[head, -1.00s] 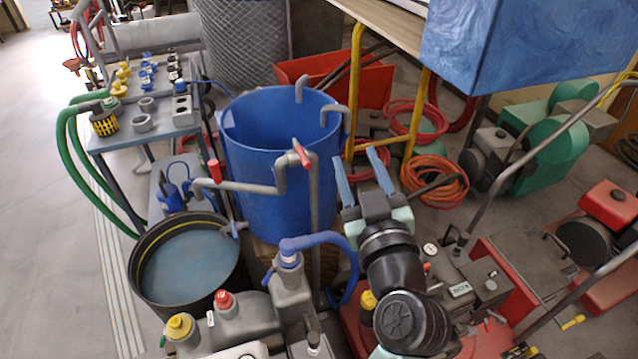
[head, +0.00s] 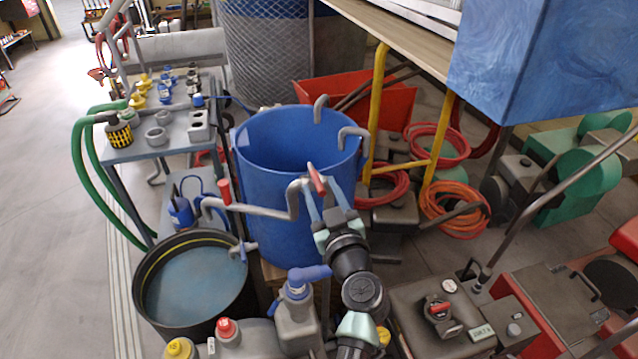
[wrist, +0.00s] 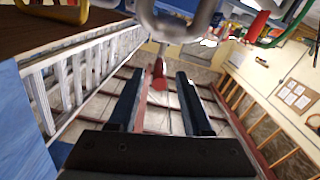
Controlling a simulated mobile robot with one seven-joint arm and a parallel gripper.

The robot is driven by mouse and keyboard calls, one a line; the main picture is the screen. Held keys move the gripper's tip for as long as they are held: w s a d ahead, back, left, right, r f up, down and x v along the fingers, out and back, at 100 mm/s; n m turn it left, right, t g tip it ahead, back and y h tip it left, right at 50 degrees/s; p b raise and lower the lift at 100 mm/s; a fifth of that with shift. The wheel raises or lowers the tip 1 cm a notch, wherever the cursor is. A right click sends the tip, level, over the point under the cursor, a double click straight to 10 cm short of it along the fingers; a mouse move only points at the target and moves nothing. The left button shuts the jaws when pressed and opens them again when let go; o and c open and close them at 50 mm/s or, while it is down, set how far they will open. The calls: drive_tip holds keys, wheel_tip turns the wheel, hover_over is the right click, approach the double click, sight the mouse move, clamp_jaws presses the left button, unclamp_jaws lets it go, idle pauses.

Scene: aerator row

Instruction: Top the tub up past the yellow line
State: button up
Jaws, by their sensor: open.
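The round black tub (head: 150,310) stands at lower left, with blue-grey water (head: 195,280) inside. A yellow line (head: 165,247) runs around its inner wall, above the water. A grey pipe (head: 265,211) ends in a spout (head: 200,203) over the tub. A red lever (head: 317,180) sits at the pipe's right-hand bend. My gripper (head: 325,200) is open just below this lever. In the wrist view, a red lever (wrist: 159,72) shows between and beyond the open fingers; contact cannot be told.
A second red handle (head: 224,190) stands near the spout, and a small grey-blue valve (head: 241,249) is at the tub's right side. A large blue barrel (head: 275,185) stands behind the pipe. Jugs (head: 297,320) crowd the front. A yellow frame leg (head: 376,110) rises at right.

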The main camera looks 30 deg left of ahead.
drive_tip(key=shift+x, duration=1.05)
clamp_jaws()
drive_tip(key=shift+f, duration=0.1)
idle(0.6)
